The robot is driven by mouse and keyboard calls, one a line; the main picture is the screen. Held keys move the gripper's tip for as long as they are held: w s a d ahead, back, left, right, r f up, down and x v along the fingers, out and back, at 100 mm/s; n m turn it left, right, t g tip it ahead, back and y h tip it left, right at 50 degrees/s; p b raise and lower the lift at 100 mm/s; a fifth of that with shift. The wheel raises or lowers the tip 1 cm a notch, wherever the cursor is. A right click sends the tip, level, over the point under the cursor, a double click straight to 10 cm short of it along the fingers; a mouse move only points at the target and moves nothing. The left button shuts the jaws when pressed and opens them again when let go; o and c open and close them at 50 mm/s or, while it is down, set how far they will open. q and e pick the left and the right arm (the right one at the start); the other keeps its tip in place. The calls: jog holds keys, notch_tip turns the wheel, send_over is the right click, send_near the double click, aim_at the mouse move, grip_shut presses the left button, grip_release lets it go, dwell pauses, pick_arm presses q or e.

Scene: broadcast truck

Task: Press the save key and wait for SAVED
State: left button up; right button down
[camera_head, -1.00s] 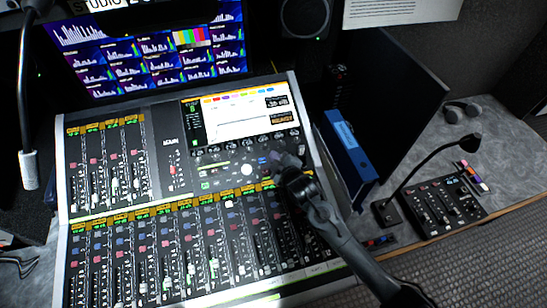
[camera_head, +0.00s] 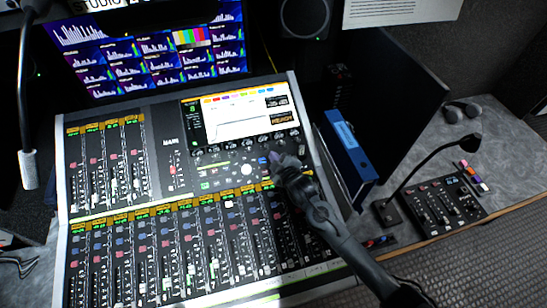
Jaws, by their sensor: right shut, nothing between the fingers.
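The mixing console (camera_head: 157,150) fills the middle of the head view, with rows of faders and a lit screen (camera_head: 240,117) at its upper right. The screen's small text is too fine to read, and I see no readable SAVED on it. My right gripper (camera_head: 276,158) is shut and empty. Its tips are over the key area just below the screen's right part, and I cannot tell whether they touch a key. The gripper hides the keys beneath it, and the save key cannot be made out. My left gripper is not in view.
A blue binder (camera_head: 347,145) stands right of the console. Beyond it are a small mixer (camera_head: 445,203) with a gooseneck microphone (camera_head: 430,155) and headphones (camera_head: 462,111). A monitor (camera_head: 150,50) and a speaker (camera_head: 306,18) stand behind. Another microphone (camera_head: 28,168) hangs at left.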

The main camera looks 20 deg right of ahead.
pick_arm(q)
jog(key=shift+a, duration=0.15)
pick_arm(e)
jog(key=shift+f, duration=0.15)
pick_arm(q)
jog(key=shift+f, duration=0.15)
pick_arm(e)
jog(key=shift+w+f, duration=0.1)
jog(key=shift+f, duration=0.15)
dwell(0.4)
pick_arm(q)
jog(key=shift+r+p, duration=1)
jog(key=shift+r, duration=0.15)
pick_arm(e)
jog(key=shift+s+r, duration=0.3)
jog(key=shift+r, duration=0.45)
jog(key=shift+r, duration=0.1)
